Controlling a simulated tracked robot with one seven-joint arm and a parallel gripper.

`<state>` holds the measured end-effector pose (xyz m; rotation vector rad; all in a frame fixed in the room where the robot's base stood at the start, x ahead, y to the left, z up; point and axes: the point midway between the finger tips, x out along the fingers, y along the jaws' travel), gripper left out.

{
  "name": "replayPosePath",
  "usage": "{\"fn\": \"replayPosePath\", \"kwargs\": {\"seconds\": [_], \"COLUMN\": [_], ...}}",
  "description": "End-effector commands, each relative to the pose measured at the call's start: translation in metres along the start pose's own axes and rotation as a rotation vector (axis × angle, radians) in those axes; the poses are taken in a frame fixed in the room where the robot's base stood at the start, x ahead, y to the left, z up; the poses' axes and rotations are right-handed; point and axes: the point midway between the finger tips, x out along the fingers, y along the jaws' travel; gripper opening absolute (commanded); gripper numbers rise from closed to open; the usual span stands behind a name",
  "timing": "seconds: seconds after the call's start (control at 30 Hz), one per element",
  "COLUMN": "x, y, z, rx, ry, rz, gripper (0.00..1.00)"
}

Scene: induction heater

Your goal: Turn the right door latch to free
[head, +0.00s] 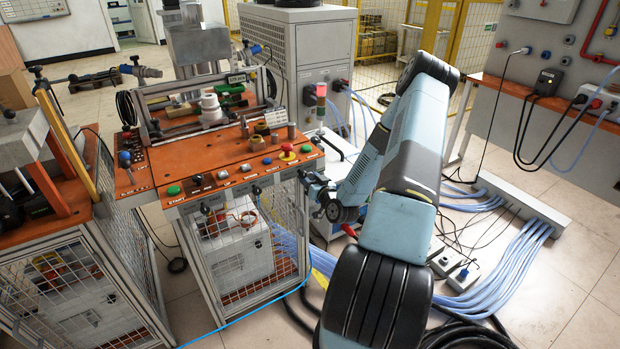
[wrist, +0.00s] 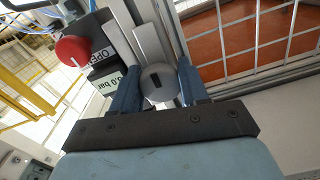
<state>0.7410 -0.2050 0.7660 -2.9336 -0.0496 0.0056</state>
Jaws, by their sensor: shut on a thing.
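In the wrist view, the right door latch (wrist: 153,90) is a round grey knob with a dark slot, on a grey metal frame beside a mesh panel. My gripper (wrist: 158,78) has its two blue fingers on either side of this knob, shut on it. In the head view, my gripper (head: 309,180) is at the right front edge of the wire-mesh cabinet (head: 222,262), below the orange top. The latch itself is hidden or too small to tell there.
A red knob (wrist: 73,51) with an OPEN label and a pressure display (wrist: 106,82) sits close left of my fingers in the wrist view. A control panel (head: 240,170) with buttons lies above the cabinet. Hoses (head: 515,250) cross the floor at right.

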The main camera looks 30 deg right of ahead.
Motion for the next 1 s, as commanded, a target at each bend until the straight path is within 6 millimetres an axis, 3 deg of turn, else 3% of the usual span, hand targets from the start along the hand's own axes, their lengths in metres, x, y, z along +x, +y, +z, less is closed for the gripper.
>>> {"fn": "replayPosePath", "kwargs": {"seconds": [0.4,0.97,1.0], "x": [-0.001,-0.0002,-0.0002], "y": [0.0016,0.0015,0.0015], "z": [0.0015,0.0003,0.0002], "rx": [-0.196,-0.225,-0.225], "ry": [-0.005,-0.001,-0.001], "rz": [0.003,0.003,0.003], "gripper": [0.14,0.14,0.46]}}
